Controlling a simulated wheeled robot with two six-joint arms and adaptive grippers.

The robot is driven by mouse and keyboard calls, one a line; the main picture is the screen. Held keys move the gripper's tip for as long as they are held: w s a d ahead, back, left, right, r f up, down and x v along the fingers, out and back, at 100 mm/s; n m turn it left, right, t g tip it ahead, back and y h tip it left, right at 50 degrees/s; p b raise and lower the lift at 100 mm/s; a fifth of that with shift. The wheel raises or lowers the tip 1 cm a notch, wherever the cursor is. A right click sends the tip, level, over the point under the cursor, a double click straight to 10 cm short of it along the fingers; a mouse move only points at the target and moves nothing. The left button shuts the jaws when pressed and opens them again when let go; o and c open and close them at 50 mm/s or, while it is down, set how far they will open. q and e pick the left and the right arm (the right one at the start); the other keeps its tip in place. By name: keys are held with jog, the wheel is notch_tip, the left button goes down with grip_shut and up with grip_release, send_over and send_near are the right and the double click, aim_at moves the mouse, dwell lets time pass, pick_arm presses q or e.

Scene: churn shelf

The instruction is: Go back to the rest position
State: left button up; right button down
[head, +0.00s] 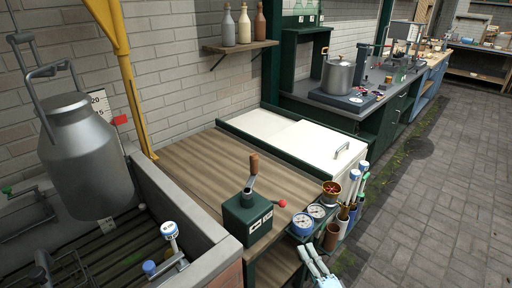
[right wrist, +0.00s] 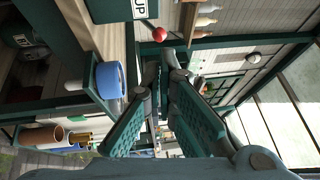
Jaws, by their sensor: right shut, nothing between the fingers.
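My right gripper (head: 315,266) shows at the bottom edge of the head view, in front of the wooden bench and just below the round gauges. In the right wrist view its two green-padded fingers (right wrist: 168,68) come together at the tips, and nothing is between them. It touches nothing that I can make out. My left gripper is not in view.
A green box with a crank and red knob (head: 248,217) stands on the wooden bench (head: 205,165). Gauges (head: 302,223) and tubes of tools (head: 345,212) are close to my right gripper. The paved floor (head: 440,215) at right is clear.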

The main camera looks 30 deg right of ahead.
jog(key=s+f+n+g+y, duration=0.1)
jog(key=s+f+n+g, duration=0.2)
jog(key=f+n, duration=0.35)
jog(key=s+a+f+n+g, duration=0.1)
jog(key=s+f+n+g, duration=0.2)
jog(key=f, duration=0.6)
jog(key=s+f+n+g+y, duration=0.1)
jog(key=s+f+n+g, duration=0.2)
jog(key=f+n, duration=0.35)
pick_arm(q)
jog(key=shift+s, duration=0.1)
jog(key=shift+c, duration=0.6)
pick_arm(e)
jog(key=s+a+f+n+g, duration=0.2)
jog(key=s+a+f+g, duration=0.1)
jog(key=s+f, duration=0.5)
jog(key=s+a+f+n+g, duration=0.3)
jog(key=s+f+g, duration=0.3)
jog(key=s, duration=0.9)
notch_tip(320, 180, down, 4)
jog(key=shift+a+r+y, duration=0.2)
jog(key=shift+a+y, duration=0.05)
jog(key=shift+y, duration=0.05)
